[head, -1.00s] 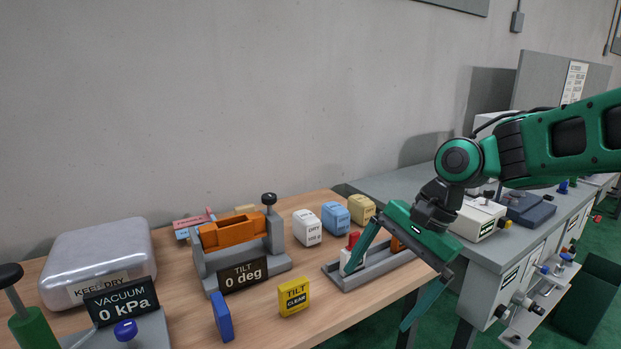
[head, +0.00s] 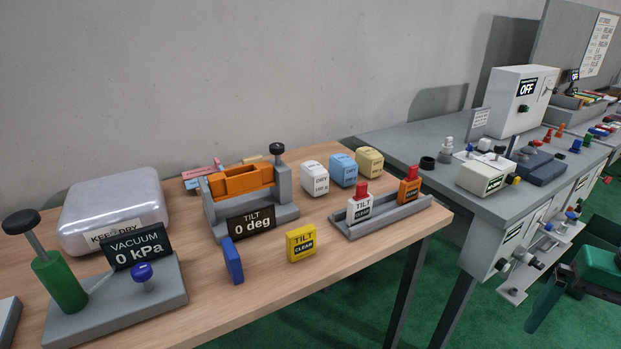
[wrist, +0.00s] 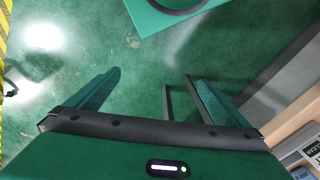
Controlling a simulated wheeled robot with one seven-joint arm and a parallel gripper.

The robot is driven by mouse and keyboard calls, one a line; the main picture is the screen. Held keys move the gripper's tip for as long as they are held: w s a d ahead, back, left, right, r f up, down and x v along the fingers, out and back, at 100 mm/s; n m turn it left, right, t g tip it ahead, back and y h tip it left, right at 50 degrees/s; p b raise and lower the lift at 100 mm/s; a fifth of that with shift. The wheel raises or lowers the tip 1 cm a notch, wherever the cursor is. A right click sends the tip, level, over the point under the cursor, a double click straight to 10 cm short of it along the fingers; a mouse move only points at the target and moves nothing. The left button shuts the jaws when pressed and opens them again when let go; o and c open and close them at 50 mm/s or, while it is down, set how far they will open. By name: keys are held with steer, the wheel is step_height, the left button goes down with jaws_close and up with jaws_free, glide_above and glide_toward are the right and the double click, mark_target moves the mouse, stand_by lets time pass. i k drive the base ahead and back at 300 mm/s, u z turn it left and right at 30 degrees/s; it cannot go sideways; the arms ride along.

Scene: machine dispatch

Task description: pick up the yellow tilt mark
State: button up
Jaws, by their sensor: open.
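The yellow tilt mark (head: 301,243), a small upright block reading "TILT CLEAR", stands on the wooden table (head: 273,289) near its front edge in the head view. It stands in front of the grey tilt stand (head: 247,196) with the orange cradle and the "TILT 0 deg" sign. My gripper shows in the wrist view (wrist: 143,90) with its two green fingers apart and nothing between them, above the green floor. In the head view only a green part of my arm shows at the lower right edge, far from the mark.
A blue block (head: 233,261) stands just left of the mark. A grey tray (head: 383,220) with white and orange blocks is to its right. The vacuum stand (head: 120,305) with a green cylinder is at the left. A grey bench (head: 441,184) adjoins at the right.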

mark_target(301, 243)
steer(key=z, duration=1.15)
steer(key=k, duration=0.5)
steer(key=u, duration=0.55)
